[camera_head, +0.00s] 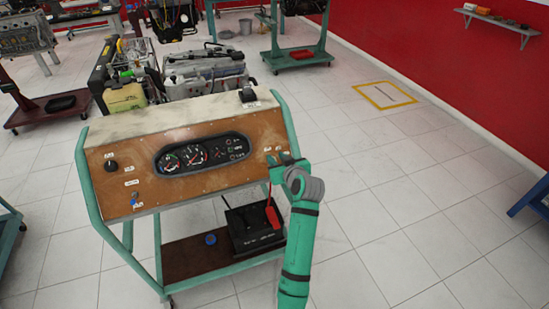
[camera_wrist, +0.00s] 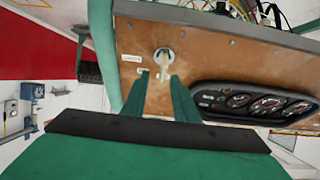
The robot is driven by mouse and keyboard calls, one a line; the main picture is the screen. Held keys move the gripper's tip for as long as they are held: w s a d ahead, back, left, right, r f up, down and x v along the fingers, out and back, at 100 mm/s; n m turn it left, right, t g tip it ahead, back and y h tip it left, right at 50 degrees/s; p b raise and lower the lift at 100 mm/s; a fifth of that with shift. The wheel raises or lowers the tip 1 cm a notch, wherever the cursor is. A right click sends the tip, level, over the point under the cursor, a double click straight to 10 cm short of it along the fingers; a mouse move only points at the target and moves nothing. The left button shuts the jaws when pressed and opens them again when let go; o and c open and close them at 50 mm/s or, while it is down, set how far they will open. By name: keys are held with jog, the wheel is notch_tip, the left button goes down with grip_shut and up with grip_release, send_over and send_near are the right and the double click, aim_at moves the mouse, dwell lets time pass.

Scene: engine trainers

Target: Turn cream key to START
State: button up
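The cream key (camera_wrist: 163,72) sits in a round metal switch (camera_wrist: 164,56) on the brown wooden panel of the engine trainer, seen in the wrist view. My gripper (camera_wrist: 160,79) is open, with its two green fingers on either side of the key and their tips close to the panel. I cannot tell whether a finger touches the key. In the head view my gripper (camera_head: 279,160) is at the right end of the panel (camera_head: 205,182). The key is not clear there, hidden by my gripper.
The gauge cluster (camera_head: 203,154) is left of my gripper in the head view. A blue key (camera_head: 135,198) and black knob (camera_head: 112,166) are at the panel's left. A battery (camera_head: 250,232) with a red part stands on the lower shelf. The floor to the right is clear.

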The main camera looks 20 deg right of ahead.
jog(key=shift+x, duration=1)
